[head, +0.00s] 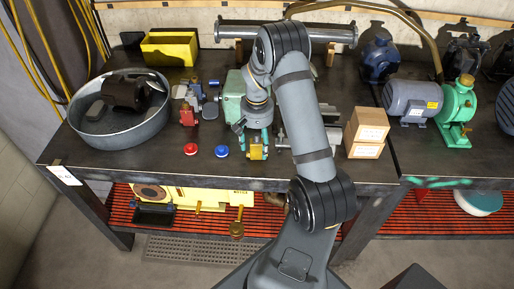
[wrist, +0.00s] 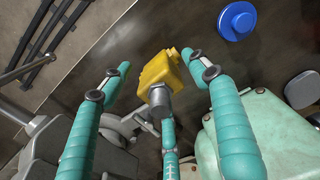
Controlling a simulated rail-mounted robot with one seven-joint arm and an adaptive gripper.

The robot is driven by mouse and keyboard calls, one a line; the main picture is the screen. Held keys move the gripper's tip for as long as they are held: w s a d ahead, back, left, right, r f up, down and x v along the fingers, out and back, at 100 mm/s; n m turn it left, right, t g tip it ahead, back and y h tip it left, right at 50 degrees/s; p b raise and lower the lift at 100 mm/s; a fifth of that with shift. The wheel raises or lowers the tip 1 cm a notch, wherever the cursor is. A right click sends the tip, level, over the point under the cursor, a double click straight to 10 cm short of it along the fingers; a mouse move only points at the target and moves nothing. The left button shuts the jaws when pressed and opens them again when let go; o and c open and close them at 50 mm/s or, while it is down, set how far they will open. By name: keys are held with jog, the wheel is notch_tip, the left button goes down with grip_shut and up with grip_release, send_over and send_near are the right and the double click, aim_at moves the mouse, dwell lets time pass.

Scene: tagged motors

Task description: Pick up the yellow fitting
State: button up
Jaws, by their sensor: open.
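The yellow fitting (wrist: 160,73) shows in the wrist view on the dark bench top, with a grey metal piece (wrist: 158,103) at its lower end. In the head view the yellow fitting (head: 257,153) stands near the bench's front edge, to the right of the blue button. My gripper (wrist: 160,68) has its teal fingers spread apart, one on each side of the fitting, with gaps showing between. In the head view my gripper (head: 256,140) is partly hidden by its own wrist and sits right at the fitting.
A blue button (head: 221,151) and a red button (head: 190,149) lie to the left. A pale green machine (head: 232,97) stands close behind my gripper. Cardboard boxes (head: 367,127) stand to the right, and a metal tub (head: 96,137) stands at the left.

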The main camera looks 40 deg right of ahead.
jog(key=shift+c, duration=1.1)
jog(key=c, duration=1.3)
jog(key=shift+w+d+r, duration=0.1)
jog(key=shift+r, duration=0.1)
grip_shut()
